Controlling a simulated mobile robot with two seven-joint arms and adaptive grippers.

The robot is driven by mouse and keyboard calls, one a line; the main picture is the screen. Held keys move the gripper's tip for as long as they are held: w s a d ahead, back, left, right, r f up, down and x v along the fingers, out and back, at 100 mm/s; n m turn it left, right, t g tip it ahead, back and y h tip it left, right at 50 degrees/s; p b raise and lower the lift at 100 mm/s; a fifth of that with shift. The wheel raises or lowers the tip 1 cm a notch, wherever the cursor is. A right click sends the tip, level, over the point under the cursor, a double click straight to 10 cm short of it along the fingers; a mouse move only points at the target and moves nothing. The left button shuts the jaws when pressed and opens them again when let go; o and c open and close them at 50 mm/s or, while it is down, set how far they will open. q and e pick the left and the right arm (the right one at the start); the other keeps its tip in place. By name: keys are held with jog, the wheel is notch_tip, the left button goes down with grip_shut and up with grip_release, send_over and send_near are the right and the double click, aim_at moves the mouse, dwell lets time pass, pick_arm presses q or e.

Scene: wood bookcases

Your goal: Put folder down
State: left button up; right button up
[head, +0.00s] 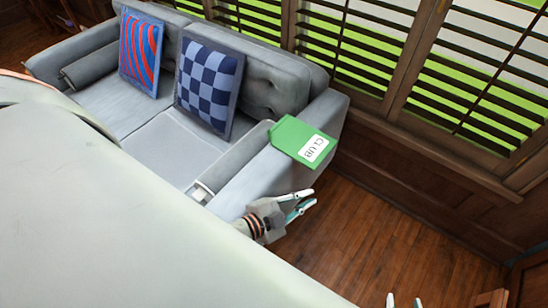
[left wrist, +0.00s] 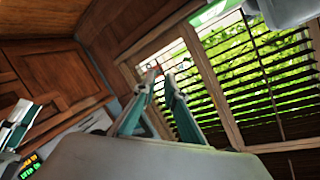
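A green folder (head: 290,137) with a white label reading "CLUB" lies on the right armrest of the grey sofa (head: 155,140), its near edge reaching over the armrest's side. My left gripper (head: 309,201) is below and just right of the folder, apart from it, beside the outer side of the armrest. Its fingers show in the left wrist view (left wrist: 161,76) with a small gap between the tips and nothing between them. My right gripper (head: 404,300) shows only as two separated fingertips at the bottom edge, with nothing seen between them.
A red-and-blue striped pillow (head: 140,52) and a blue checkered pillow (head: 209,87) lean on the sofa. Shuttered windows (head: 400,70) and wood panelling stand behind it. The wooden floor (head: 350,230) right of the sofa is clear. A wooden piece (head: 490,300) stands at bottom right.

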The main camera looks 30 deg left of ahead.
pick_arm(q)
jog(key=s+a+f+n+g+y, duration=0.2)
jog(key=s+a+f+n+g, duration=0.1)
jog(key=s+f+n, duration=0.5)
jog(key=shift+s+a+f+y, duration=0.35)
jog(key=shift+a+f, duration=0.25)
jog(key=shift+a, duration=0.2)
grip_shut()
